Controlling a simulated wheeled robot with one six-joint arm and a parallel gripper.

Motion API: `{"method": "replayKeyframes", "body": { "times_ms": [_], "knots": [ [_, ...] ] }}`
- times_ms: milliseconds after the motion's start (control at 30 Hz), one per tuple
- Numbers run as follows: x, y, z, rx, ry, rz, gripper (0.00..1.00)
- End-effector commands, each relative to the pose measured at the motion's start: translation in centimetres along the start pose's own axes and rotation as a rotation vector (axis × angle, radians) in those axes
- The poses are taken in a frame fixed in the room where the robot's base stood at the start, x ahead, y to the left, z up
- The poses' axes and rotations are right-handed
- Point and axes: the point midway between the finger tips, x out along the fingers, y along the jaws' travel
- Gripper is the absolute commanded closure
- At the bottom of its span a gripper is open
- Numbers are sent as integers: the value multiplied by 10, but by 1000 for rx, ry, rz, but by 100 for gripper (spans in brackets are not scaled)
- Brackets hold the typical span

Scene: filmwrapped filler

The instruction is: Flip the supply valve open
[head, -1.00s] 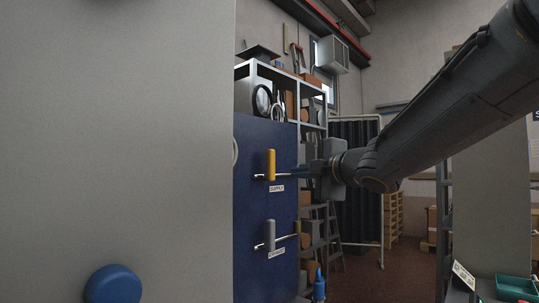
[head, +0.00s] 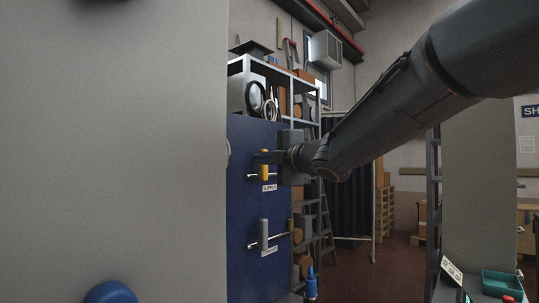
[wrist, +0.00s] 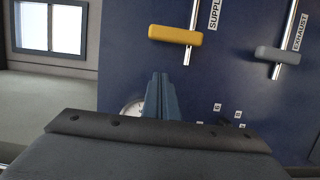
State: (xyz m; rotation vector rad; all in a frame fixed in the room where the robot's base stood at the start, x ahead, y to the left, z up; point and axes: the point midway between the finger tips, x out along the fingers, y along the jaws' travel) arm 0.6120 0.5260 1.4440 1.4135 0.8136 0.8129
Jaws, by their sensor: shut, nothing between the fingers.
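The supply valve has a yellow handle (head: 264,172) on a blue panel (head: 245,215), above a label reading SUPPLY (head: 269,188). The handle stands upright, crosswise to its metal pipe. In the wrist view the yellow handle (wrist: 176,35) lies across the pipe (wrist: 194,14), beyond the fingertips and slightly right. My gripper (head: 262,157) is shut and empty; its fingers overlap the handle's upper part in the head view. In the wrist view my gripper (wrist: 161,76) shows a gap to the handle in the picture; contact cannot be told.
A grey exhaust handle (head: 264,235) sits below on its own pipe; it also shows in the wrist view (wrist: 278,55). A round gauge (wrist: 131,109) is partly behind my fingers. A large grey surface (head: 110,150) fills the left. A blue bottle (head: 311,284) stands below right.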

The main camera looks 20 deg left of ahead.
Motion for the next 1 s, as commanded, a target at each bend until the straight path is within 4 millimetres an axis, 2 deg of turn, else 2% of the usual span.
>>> {"method": "replayKeyframes", "body": {
  "times_ms": [100,267,400,533,1000],
  "knots": [
    [23,1,-1,0,1,-1,100],
    [46,2,3,0,-1,-1,100],
    [49,2,24,-1,-2,-1,100],
    [51,2,34,0,-1,0,100],
    [52,0,39,0,0,0,100]
  ]
}}
